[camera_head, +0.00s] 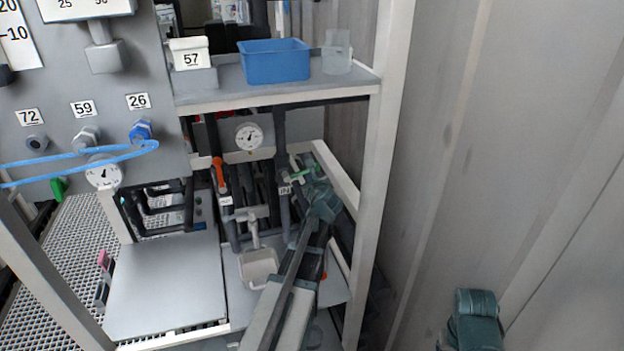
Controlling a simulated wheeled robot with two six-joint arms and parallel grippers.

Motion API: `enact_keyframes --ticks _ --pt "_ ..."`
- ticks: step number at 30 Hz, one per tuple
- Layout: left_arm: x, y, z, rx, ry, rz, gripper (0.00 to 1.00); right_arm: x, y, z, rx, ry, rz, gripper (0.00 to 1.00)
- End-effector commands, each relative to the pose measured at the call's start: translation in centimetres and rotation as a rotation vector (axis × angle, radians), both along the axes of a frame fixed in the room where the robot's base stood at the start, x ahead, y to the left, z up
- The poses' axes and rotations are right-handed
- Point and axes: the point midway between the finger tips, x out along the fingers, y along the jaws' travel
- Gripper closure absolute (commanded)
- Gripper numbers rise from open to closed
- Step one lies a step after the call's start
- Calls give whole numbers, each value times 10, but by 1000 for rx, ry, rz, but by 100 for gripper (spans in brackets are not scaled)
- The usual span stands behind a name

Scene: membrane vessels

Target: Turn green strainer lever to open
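A small green lever (300,174) shows on the dark pipework under the shelf, right of the gauge and just above the "IN" label (285,190). It lies nearly level, rising slightly to the right. My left gripper (312,175) reaches in from below, with its tip right beside the lever's right end. The gripper hides part of the pipework there, and I cannot tell whether it touches the lever. Its fingers are too small and dark to show whether they are open. A teal part of my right arm shows at the lower right; no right fingers are visible.
An orange lever (218,171) stands upright left of the green one. A white scoop-like part (258,268) hangs below. A frame post (384,150) stands close on the right. The shelf above holds a blue bin (274,62). Another green handle (57,188) is far left.

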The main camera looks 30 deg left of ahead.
Motion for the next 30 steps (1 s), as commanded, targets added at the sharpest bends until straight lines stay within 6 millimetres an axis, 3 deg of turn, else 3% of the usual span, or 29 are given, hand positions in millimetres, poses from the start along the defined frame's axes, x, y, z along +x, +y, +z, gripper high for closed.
enact_keyframes --ticks 13,30 --pt "-10 7 29 -272 -320 2 100 0 0 13 0 0 1 28" --pt "-30 25 52 -611 -717 3 100 0 0 4 0 0 0 28"
